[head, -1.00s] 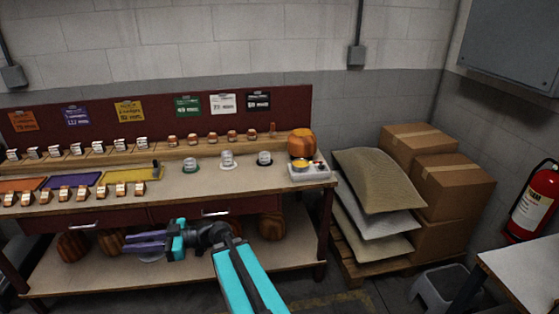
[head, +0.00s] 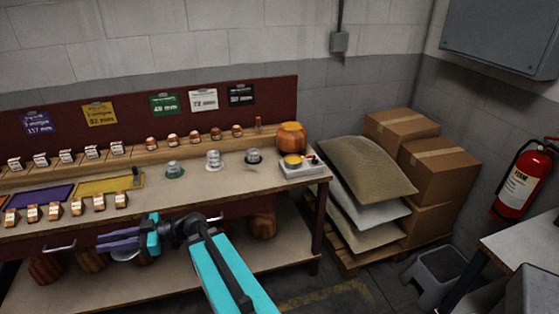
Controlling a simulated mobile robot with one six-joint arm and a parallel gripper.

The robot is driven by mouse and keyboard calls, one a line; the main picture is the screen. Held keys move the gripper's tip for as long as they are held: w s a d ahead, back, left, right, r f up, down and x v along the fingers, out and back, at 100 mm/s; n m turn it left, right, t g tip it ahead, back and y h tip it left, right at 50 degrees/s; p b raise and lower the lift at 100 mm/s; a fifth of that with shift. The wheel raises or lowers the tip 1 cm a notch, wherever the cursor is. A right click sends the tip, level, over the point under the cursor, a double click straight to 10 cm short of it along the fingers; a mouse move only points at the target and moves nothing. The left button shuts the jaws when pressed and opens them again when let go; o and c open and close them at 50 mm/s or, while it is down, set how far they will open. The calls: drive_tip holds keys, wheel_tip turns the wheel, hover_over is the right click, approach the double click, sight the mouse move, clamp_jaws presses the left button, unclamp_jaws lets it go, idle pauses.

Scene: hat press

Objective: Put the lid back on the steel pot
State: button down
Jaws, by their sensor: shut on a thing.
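The steel pot (head: 293,161) stands on a pale heater box at the right end of the bench, with a yellow-orange top surface showing. My gripper (head: 108,242), with purple fingers, is in front of the bench's left-hand part, well left of the pot and nearer to me. It is shut on a pale grey disc, which seems to be the lid (head: 125,255) and shows just below the fingers. The fingers hide part of it, so its knob cannot be made out.
The bench (head: 220,185) carries several small tagged blocks, coloured mats and three small stands. A rounded wooden block (head: 291,137) stands behind the pot. Stacked sacks (head: 365,170) and boxes (head: 440,165) fill the right side. A grey stool (head: 435,270) stands on the floor.

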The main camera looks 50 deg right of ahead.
drive_tip(key=shift+a, duration=0.1)
drive_tip(key=shift+w+d+r, duration=0.1)
drive_tip(key=shift+w+d, duration=0.1)
drive_tip(key=shift+d, duration=0.05)
drive_tip(key=w+d+r+m+t+h+b, duration=0.15)
drive_tip(key=d+m+h, duration=0.3)
drive_tip(key=d, duration=0.65)
drive_tip(key=w+d+r+m+t+h, duration=0.25)
drive_tip(key=d+h, duration=0.25)
drive_tip(key=d, duration=0.6)
drive_tip(key=w+d+r+m+t+h, duration=0.1)
drive_tip(key=d+m+t+h, duration=0.3)
drive_tip(key=d, duration=0.7)
drive_tip(key=s+d+f+m+g+h+b, duration=0.1)
drive_tip(key=s+d+h, duration=0.6)
drive_tip(key=d, duration=0.8)
drive_tip(key=s+d+f+m+g+h+b, duration=0.1)
drive_tip(key=s+d+f+m+g+h, duration=0.2)
drive_tip(key=s+d, duration=0.7)
drive_tip(key=d+m+g+h, duration=0.2)
drive_tip(key=d+m+h, duration=0.2)
drive_tip(key=d+m, duration=0.1)
drive_tip(key=shift+d+g, duration=0.4)
drive_tip(key=shift+d, duration=0.15)
drive_tip(key=shift+d, duration=0.1)
